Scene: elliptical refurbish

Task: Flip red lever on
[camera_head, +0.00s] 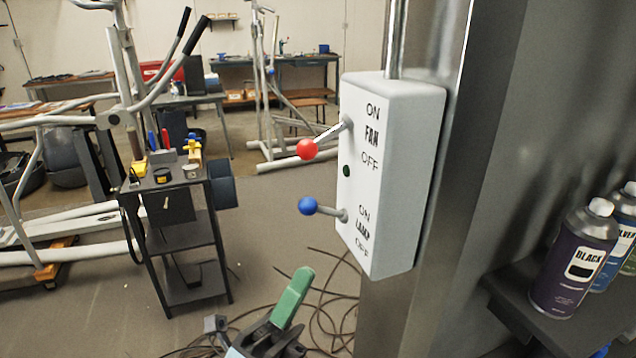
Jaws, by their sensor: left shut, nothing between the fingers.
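The red lever (307,149) sticks out to the left from a white switch box (395,150) on a grey pillar. Its metal shaft slopes down from the box to the red ball. "ON", "FAN" and "OFF" are printed from top to bottom beside it. A blue-ball lever (307,206) sits below, beside "ON", "LAMP" and "OFF"; its shaft rises slightly toward the ball. My left gripper (301,275), with green fingers, is at the bottom centre, shut and empty. It shows below both levers and touches neither. My right gripper is not in view.
A small black cart (190,240) with tools stands to the left. Dark cables (335,300) lie on the floor behind my left gripper. Spray cans (575,258) stand on a dark shelf at right. Exercise machine frames and tables fill the back. The space left of the levers is clear.

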